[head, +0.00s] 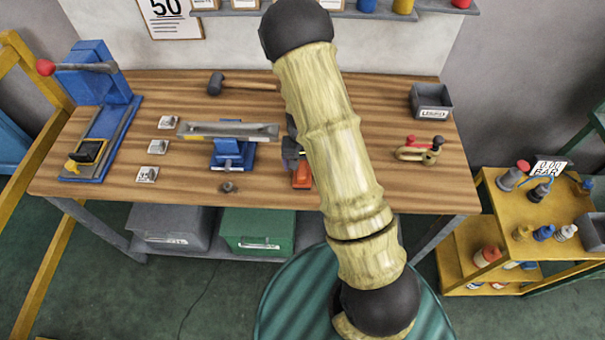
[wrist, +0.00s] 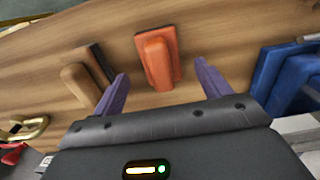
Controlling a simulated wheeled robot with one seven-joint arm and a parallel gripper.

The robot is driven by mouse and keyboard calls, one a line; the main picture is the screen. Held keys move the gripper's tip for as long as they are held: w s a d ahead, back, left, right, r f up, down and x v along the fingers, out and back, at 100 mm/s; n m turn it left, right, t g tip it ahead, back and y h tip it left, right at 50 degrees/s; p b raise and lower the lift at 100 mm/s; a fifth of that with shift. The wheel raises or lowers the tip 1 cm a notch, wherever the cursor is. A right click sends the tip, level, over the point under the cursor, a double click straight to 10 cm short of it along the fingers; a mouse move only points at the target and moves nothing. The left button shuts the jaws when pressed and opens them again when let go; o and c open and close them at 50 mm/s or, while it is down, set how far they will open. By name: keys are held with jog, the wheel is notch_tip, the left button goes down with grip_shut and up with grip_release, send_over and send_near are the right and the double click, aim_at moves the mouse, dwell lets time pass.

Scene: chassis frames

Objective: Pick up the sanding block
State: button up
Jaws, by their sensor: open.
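An orange block with a raised grip, which looks like the sanding block (wrist: 158,58), lies flat on the wooden bench. In the head view only part of this orange block (head: 301,178) shows beside my arm. My gripper (wrist: 161,68) is open and empty, its two purple fingers apart. In the wrist view the block appears between and just beyond the fingertips, touching neither. In the head view my arm hides most of the gripper.
A tan wooden block with a dark base (wrist: 82,84) lies close to the left finger. The blue stand (wrist: 283,72) is to the right. A red-and-tan tool (head: 420,150) and a grey bin (head: 431,101) stand on the bench's right. A mallet (head: 240,84) lies behind.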

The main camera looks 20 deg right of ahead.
aim_at(302, 169)
jog(key=shift+f+p, duration=0.65)
jog(key=shift+f, duration=1.65)
jog(key=c, duration=1.2)
jog(key=shift+r, duration=0.1)
notch_tip(302, 169, up, 10)
jog(key=shift+f+b, duration=0.1)
jog(key=shift+b, duration=0.75)
